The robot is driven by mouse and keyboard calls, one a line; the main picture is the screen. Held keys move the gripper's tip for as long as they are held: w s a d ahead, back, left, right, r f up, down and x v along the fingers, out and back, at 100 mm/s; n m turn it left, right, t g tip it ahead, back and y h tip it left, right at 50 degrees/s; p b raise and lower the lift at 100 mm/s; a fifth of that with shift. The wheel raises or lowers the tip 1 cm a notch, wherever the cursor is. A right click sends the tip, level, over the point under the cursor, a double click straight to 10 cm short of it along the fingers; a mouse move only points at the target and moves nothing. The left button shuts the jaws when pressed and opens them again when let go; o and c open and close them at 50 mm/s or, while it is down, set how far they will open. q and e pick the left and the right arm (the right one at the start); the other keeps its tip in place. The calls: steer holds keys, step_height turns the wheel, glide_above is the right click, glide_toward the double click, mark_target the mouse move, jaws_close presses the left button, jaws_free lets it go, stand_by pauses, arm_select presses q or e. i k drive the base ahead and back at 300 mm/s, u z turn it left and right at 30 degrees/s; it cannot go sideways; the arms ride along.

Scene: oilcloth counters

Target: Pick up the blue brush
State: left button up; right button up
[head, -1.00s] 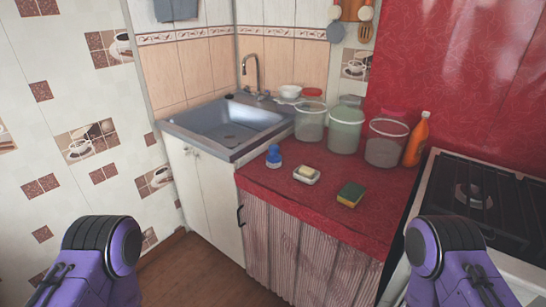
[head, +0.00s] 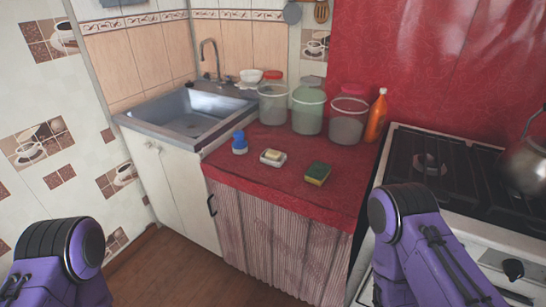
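A small blue brush (head: 239,142) stands on the red oilcloth counter (head: 270,190), near its left edge beside the sink. It has a rounded blue top and a paler lower part. My two purple arms show at the bottom left and bottom right of the head view, both well short of the counter. Neither gripper shows in the view, so their fingers cannot be seen.
A soap dish (head: 273,157) and a sponge (head: 317,173) lie right of the brush. Several containers, including a green one (head: 308,110), and an orange bottle (head: 376,116) stand behind. The sink (head: 190,115) is left; the stove (head: 440,165) with a kettle (head: 527,162) is right.

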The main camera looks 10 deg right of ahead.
mark_target(240, 144)
steer(key=u, duration=1.6)
steer(key=i, duration=1.7)
steer(key=z, duration=1.8)
